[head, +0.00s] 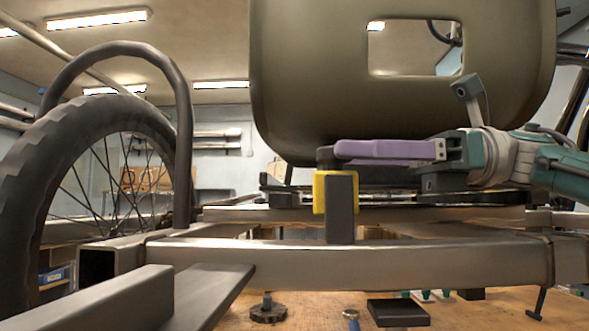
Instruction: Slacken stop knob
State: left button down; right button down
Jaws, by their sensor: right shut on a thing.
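My right gripper (342,150) comes in from the right with purple fingers pointing left. It is shut on the stop knob (325,158), a small dark knob showing just past the fingertips. The knob sits at the top of a yellow stop bracket (319,192). A dark upright block (341,208) stands at the front of the bracket, just above the front frame tube (355,262). The fingers hide part of the knob. My left gripper is not in view.
A large olive seat shell (300,80) hangs close above my right gripper. A wheel (55,165) with a hoop guard stands at left. Below the tube, a wooden bench (480,308) holds a dark round knob (268,311) and a black block (398,312).

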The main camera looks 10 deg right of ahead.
jog(key=shift+w+f+n+g+b, duration=0.15)
jog(key=shift+n+g+b, duration=0.15)
jog(key=shift+n+g, duration=0.5)
jog(key=shift+c, duration=2)
grip_release()
jog(key=shift+m+t, duration=0.3)
jog(key=shift+m, duration=0.2)
